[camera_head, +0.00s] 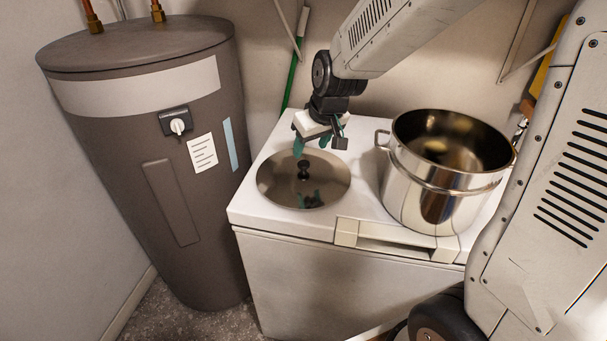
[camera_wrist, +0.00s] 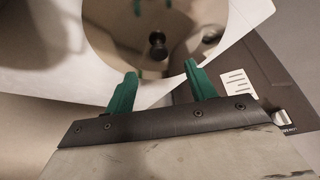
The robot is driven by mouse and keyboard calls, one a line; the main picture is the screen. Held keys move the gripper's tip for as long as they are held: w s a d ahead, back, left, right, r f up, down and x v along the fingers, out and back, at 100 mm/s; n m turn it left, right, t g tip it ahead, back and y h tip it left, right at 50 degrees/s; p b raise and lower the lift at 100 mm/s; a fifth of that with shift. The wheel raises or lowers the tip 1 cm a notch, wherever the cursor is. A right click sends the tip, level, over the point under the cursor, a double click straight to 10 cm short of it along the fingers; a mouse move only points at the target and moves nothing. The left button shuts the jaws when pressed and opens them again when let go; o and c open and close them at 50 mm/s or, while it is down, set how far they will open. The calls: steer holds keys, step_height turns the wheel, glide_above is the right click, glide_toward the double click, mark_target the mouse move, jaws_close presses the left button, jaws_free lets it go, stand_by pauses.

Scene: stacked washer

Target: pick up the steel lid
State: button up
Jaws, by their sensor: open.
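The steel lid (camera_head: 327,184) lies flat on the white washer top, left of the pot in the head view. It is a shiny round disc with a black knob (camera_head: 304,170) at its middle. My gripper (camera_head: 316,149) is above the back part of the lid, with its green fingers apart and nothing between them. In the wrist view, my gripper (camera_wrist: 160,84) shows two green fingertips spread at the lid's near edge. The lid (camera_wrist: 112,38) fills the top middle there, and its knob (camera_wrist: 157,46) stands beyond the fingertips, roughly between them.
A large steel pot (camera_head: 428,195) stands on the washer (camera_head: 290,221) right of the lid. A tall grey water heater (camera_head: 125,130) stands to the left, close to the washer. A green pole (camera_head: 293,75) leans at the wall behind. A little bare top shows in front of the lid.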

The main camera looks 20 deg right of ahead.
mark_target(303, 163)
steer(key=x, duration=0.7)
steer(key=shift+w+f, duration=0.25)
steer(key=shift+w, duration=0.1)
steer(key=shift+c, duration=0.3)
jaws_close()
